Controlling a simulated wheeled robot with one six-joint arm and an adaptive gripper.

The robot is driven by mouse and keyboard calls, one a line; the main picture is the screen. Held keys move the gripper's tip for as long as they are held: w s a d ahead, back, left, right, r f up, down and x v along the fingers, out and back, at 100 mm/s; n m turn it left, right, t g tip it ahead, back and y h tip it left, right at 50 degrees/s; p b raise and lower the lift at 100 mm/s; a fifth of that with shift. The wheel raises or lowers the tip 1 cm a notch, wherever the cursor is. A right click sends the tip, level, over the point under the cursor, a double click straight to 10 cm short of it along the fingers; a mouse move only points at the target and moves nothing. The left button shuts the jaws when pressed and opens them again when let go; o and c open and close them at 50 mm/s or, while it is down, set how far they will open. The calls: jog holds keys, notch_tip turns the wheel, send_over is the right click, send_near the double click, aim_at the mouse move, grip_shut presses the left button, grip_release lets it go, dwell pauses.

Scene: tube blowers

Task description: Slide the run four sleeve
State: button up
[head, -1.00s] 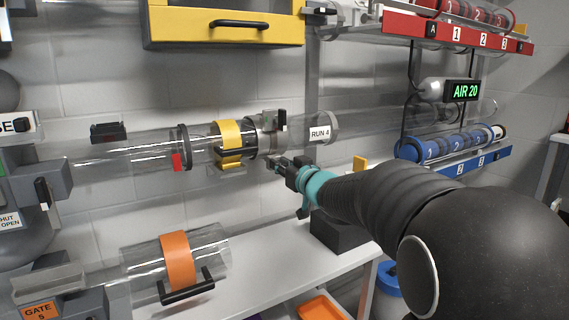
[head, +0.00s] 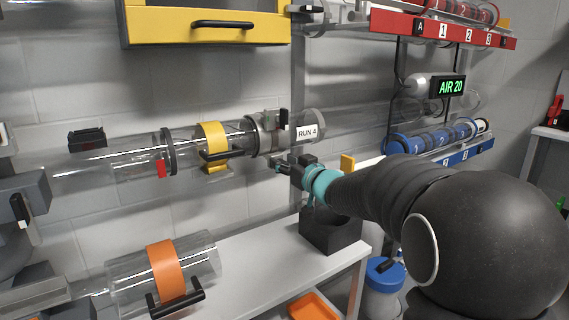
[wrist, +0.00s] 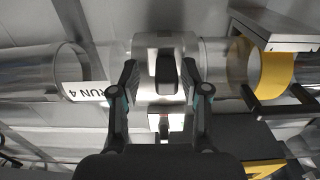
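The run four sleeve appears to be the clear tube section with a yellow band (head: 213,140) and black handle (head: 221,154), left of the grey collar (head: 265,138). The RUN 4 label (head: 307,132) is on clear tube right of the collar. My gripper (head: 283,168) is in front of and slightly below the collar. In the wrist view my gripper (wrist: 161,78) is open, its fingers at either side of a dark latch on the grey collar (wrist: 150,45); contact cannot be told. The yellow band (wrist: 275,72) and its handle (wrist: 285,108) lie to the right there.
A lower tube with an orange band (head: 165,268) and black handle sits at the lower left. A yellow drawer (head: 205,22) hangs above. A black box (head: 330,232) stands on the white bench (head: 265,255). Red and blue racks are at the right.

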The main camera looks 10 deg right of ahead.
jog(key=shift+s, duration=0.15)
jog(key=v, duration=1.1)
jog(key=shift+s+d, duration=0.2)
jog(key=shift+s, duration=0.15)
